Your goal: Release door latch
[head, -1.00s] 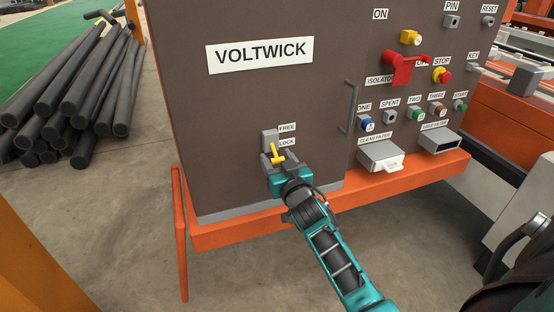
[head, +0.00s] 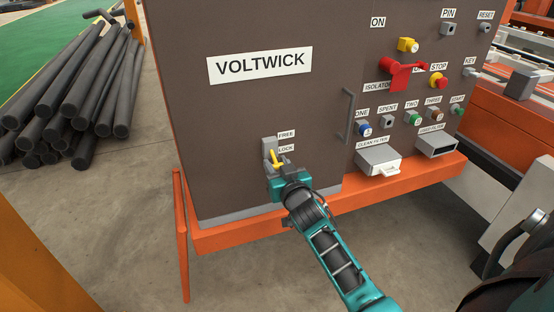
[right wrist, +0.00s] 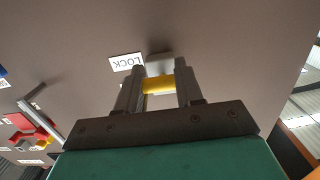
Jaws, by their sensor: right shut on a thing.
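The door latch is a yellow handle (head: 274,158) on a grey plate (head: 267,145) low on the brown cabinet door. The labels FREE (head: 286,134) and LOCK (head: 286,149) stand one above the other to its right. The handle is beside the LOCK label. My right gripper (head: 278,165) is shut on the handle. In the right wrist view, the yellow handle (right wrist: 158,85) lies across between the two fingers, close to the LOCK label (right wrist: 126,62). The fingers hide part of the handle in the head view. My left gripper is out of view.
A grey door handle (head: 349,115) stands out to the right of the latch. Further right are a red isolator (head: 398,74), several buttons and a filter drawer (head: 378,158). An orange base frame (head: 240,234) runs below the cabinet. Black pipes (head: 80,90) lie at left.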

